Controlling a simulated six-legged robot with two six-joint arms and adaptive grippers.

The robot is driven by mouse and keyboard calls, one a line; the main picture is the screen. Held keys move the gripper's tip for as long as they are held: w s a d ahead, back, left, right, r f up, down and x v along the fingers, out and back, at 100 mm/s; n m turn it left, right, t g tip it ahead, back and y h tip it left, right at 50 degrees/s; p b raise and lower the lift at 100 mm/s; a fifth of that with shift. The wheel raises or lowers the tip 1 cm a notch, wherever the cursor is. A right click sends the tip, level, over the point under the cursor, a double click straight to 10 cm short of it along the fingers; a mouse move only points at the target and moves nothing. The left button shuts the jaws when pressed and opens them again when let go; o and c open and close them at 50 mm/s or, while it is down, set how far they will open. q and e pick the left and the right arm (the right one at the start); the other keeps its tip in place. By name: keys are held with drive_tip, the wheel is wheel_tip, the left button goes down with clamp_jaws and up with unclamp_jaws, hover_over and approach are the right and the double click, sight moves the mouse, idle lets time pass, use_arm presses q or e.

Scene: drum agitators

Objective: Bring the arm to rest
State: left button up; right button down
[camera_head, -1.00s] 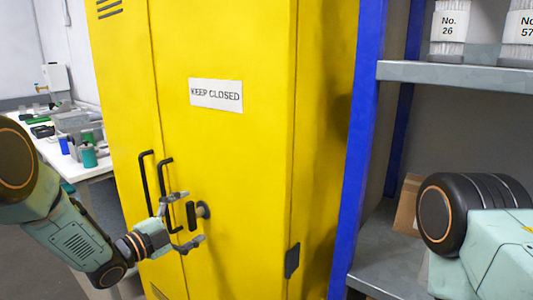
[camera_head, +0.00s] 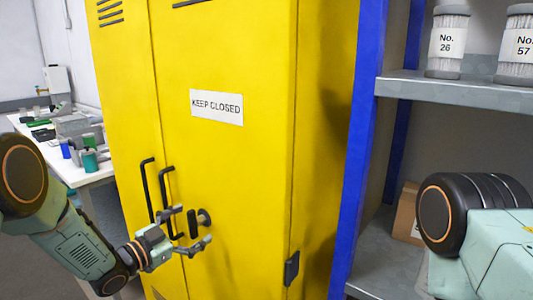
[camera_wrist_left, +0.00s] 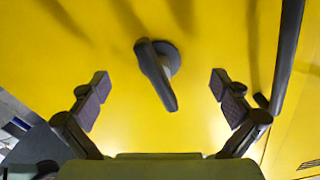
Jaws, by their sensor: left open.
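My left gripper (camera_head: 192,234) is open in front of the yellow cabinet (camera_head: 235,60), near the dark knob handle (camera_head: 203,218) on its door. In the left wrist view the open fingers (camera_wrist_left: 160,95) stand apart on either side, with the handle (camera_wrist_left: 158,75) showing ahead between them and nothing held. The handle's lever slants down and to the right there. My right arm (camera_head: 490,250) shows at the lower right; its gripper is out of view.
Two black bar handles (camera_head: 147,190) stand on the cabinet doors, which look shut. A sign (camera_head: 216,106) reads KEEP CLOSED. A blue-framed shelf (camera_head: 440,88) with labelled canisters (camera_head: 448,42) and a cardboard box (camera_head: 405,212) is at the right. A white bench (camera_head: 90,172) is at the left.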

use_arm(q)
drive_tip(key=shift+n, duration=1)
drive_tip(key=shift+f, duration=0.15)
